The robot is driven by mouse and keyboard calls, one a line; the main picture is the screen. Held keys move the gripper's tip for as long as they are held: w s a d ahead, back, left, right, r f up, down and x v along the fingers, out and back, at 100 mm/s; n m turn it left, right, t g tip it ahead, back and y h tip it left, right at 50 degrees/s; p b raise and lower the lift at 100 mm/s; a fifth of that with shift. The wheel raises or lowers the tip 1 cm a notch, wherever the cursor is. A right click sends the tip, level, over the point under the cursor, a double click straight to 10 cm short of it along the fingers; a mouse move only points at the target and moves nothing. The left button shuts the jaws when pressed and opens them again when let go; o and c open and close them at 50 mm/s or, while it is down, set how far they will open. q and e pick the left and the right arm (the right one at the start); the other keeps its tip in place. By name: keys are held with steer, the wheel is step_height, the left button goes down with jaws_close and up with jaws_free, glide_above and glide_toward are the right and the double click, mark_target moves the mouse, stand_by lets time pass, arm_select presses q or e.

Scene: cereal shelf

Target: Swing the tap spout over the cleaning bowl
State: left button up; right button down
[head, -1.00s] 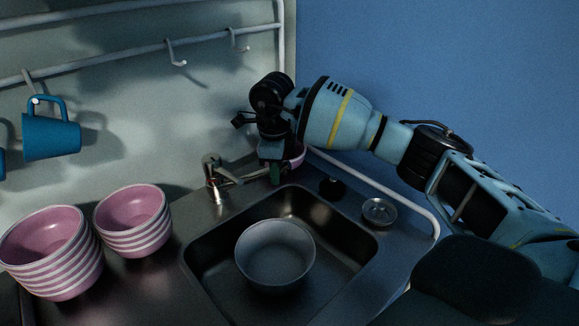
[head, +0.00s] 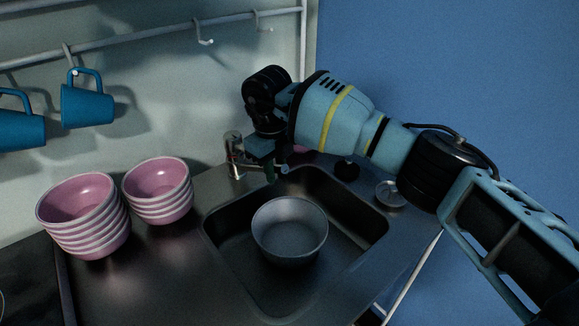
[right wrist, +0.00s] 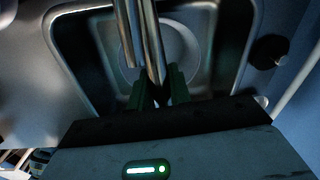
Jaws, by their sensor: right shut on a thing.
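The metal tap (head: 233,152) stands at the back left of the sink. Its spout (right wrist: 150,40) reaches right over the sink's back edge in the head view, its end short of the bowl's far rim. The grey cleaning bowl (head: 289,238) sits upright in the sink; in the right wrist view the bowl (right wrist: 185,48) lies beyond the spout, which crosses it in the picture. My right gripper (head: 270,172) is shut on the spout, fingers pointing down. Its dark green fingers (right wrist: 159,88) also show in the right wrist view. My left gripper is not in view.
The sink (head: 232,262) is set in a dark counter. Two pink bowl stacks (head: 90,232) (head: 160,205) stand on the left. Blue mugs (head: 88,106) hang from a rail behind. A black knob (head: 347,170) and round metal drain piece (head: 390,193) are right of the sink.

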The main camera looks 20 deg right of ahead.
stand_by(0.3)
steer(key=c, duration=1.3)
jaws_free()
steer(key=shift+s+a+r, duration=0.1)
steer(key=shift+a+r, duration=0.05)
steer(key=shift+r, duration=1.8)
steer(key=shift+a+r, duration=0.15)
steer(key=shift+r, duration=1.8)
